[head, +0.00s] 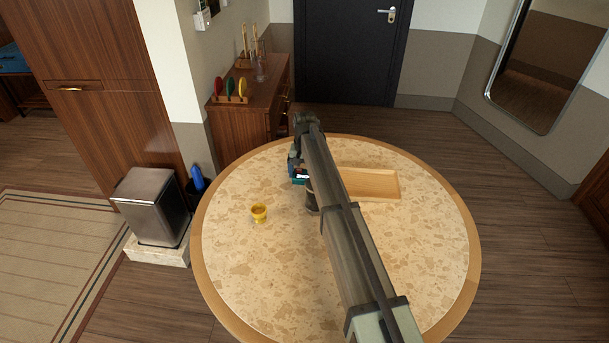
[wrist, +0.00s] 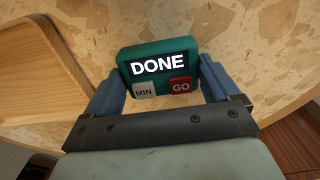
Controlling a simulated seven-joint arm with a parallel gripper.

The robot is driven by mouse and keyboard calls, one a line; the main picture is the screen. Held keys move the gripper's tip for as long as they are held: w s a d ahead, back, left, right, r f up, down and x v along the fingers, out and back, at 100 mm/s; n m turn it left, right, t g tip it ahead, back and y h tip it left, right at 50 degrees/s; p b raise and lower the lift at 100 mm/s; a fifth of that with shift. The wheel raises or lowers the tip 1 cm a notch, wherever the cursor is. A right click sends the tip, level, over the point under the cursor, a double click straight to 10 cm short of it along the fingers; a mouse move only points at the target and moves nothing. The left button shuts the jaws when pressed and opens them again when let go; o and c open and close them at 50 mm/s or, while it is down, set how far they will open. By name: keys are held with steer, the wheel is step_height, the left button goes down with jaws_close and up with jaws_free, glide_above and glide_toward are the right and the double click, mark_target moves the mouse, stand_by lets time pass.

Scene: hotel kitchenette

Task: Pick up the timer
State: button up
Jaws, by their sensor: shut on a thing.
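The timer (wrist: 158,69) is a small teal box with a screen reading DONE, a white MIN button and a red GO button. My gripper (wrist: 160,85) is shut on it, with one blue finger against each side in the wrist view. In the head view the timer (head: 299,176) shows only in part beside my arm, near the far left part of the round table (head: 285,270). My arm hides the rest of it. I cannot tell whether the timer touches the tabletop.
A wooden tray (head: 372,184) lies on the table to the right of my arm; it also shows at the left of the wrist view (wrist: 35,75). The front of the table is bare.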

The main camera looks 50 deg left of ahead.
step_height(320, 180, up, 8)
steer(key=shift+r, duration=0.2)
steer(key=r, duration=0.2)
glide_above(366, 185)
steer(key=shift+f, duration=4.8)
steer(key=shift+f, duration=0.1)
steer(key=o, duration=0.9)
